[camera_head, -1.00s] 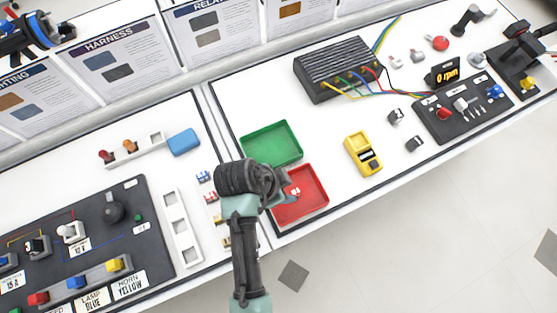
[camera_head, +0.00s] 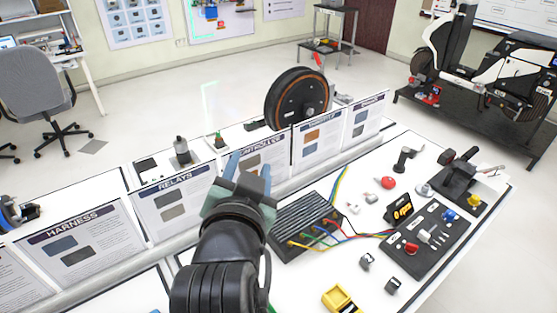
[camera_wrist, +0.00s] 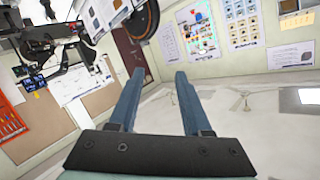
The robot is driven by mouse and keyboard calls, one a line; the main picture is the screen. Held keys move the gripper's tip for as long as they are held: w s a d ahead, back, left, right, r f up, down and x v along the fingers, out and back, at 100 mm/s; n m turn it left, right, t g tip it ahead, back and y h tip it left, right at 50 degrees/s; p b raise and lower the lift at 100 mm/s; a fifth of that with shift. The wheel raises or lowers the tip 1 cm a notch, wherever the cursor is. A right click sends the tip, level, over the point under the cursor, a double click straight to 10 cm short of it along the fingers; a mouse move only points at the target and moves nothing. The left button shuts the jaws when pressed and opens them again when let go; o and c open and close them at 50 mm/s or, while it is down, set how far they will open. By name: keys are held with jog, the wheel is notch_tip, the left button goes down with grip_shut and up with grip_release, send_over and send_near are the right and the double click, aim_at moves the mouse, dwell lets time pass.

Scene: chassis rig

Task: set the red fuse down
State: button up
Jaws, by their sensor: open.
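My gripper (camera_head: 249,168) is raised over the bench in front of the upright RELAYS and controller cards, its fingers pointing up and away. In the wrist view its two blue fingers (camera_wrist: 160,76) stand apart with nothing between them. The wrist view looks out into the room, at the wall and floor. No red fuse shows in the current views. The trays and fuse area of the bench are outside the head view or hidden behind my arm.
The black finned controller (camera_head: 303,228) with coloured wires lies right of my arm. A yellow meter (camera_head: 341,299) is at the bottom edge. The control panel (camera_head: 428,243) is at right. Upright cards (camera_head: 176,209) and a black wheel (camera_head: 297,97) stand behind.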

notch_tip(320, 180, up, 18)
jog(key=s+d+n+t, duration=0.2)
jog(key=s+t, duration=0.1)
jog(key=t, duration=0.3)
jog(key=s+d+r+n+t, duration=0.1)
jog(key=s+r+t, duration=0.2)
jog(key=s+r, duration=0.2)
jog(key=s+d+r+n+t, duration=0.1)
jog(key=s+r, duration=0.4)
jog(key=r, duration=0.5)
jog(key=shift+d+n+t, duration=0.35)
jog(key=shift+n+t, duration=0.25)
jog(key=shift+t, duration=0.5)
